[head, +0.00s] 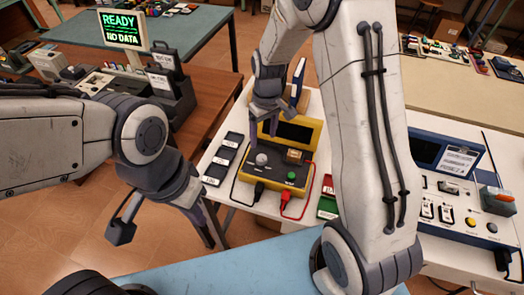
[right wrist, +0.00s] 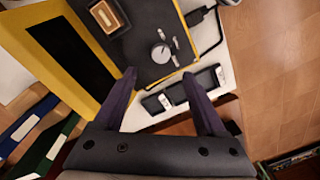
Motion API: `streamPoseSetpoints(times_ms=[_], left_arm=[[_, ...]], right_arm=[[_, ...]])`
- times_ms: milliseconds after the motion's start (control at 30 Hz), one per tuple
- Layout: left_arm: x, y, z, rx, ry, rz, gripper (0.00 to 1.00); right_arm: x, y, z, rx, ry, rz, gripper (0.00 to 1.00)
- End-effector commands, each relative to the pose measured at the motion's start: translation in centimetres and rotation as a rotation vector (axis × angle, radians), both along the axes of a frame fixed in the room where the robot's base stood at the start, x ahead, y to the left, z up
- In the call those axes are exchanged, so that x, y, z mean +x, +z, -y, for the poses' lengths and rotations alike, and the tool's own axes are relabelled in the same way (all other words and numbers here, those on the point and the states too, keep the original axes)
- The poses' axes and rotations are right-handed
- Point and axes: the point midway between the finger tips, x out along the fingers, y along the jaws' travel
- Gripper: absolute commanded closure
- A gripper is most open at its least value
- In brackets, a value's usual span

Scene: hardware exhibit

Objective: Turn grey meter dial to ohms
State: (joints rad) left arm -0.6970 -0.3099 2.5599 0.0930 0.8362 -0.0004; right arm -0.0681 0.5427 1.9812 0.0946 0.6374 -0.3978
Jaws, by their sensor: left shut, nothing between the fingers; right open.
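The yellow meter (head: 268,193) stands on a white table with its dark screen (head: 296,132) at the back. Its grey dial (head: 262,159) is a round knob on the dark panel. The dial (right wrist: 160,53) also shows in the right wrist view, with a white pointer mark and small pale labels beside it too small to read. My right gripper (head: 264,126) is open and empty above the back left of the meter. In the right wrist view the dial appears beyond and between its fingertips (right wrist: 160,74), apart from them. My left gripper (head: 209,240) is shut and empty, left of the table's front.
Black cards (head: 221,160) lie left of the meter. Black and red leads run from its front, beside a green button (head: 291,177). A blue-framed device (head: 455,195) stands at the right. A READY / NO DATA display (head: 120,29) stands at the back left.

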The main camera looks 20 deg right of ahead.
Motion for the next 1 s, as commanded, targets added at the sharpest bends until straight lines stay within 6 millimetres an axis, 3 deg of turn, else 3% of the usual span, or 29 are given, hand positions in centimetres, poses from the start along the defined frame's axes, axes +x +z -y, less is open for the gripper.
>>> streamPoseSetpoints(times_ms=[300,433,600,867,1000], left_arm=[[0.0,0.9,0.0,0.0,0.0,0.0,1.0],[0.0,1.1,0.0,0.0,0.0,0.0,1.0],[0.0,1.2,0.0,0.0,0.0,0.0,1.0],[0.0,1.1,0.0,0.0,0.0,0.0,1.0],[0.0,1.1,0.0,0.0,0.0,0.0,1.0]], right_arm=[[-0.4,-5.9,-0.3,-0.001,0.0,-0.007,0.27],[-0.4,-7.6,-0.4,0.0,-0.001,-0.005,0.27],[-0.4,-8.7,-0.5,0.0,0.0,-0.002,0.27],[-0.3,-8.8,-0.5,0.0,0.0,-0.001,0.27],[-0.3,-8.8,-0.5,0.0,0.0,-0.001,0.76]])
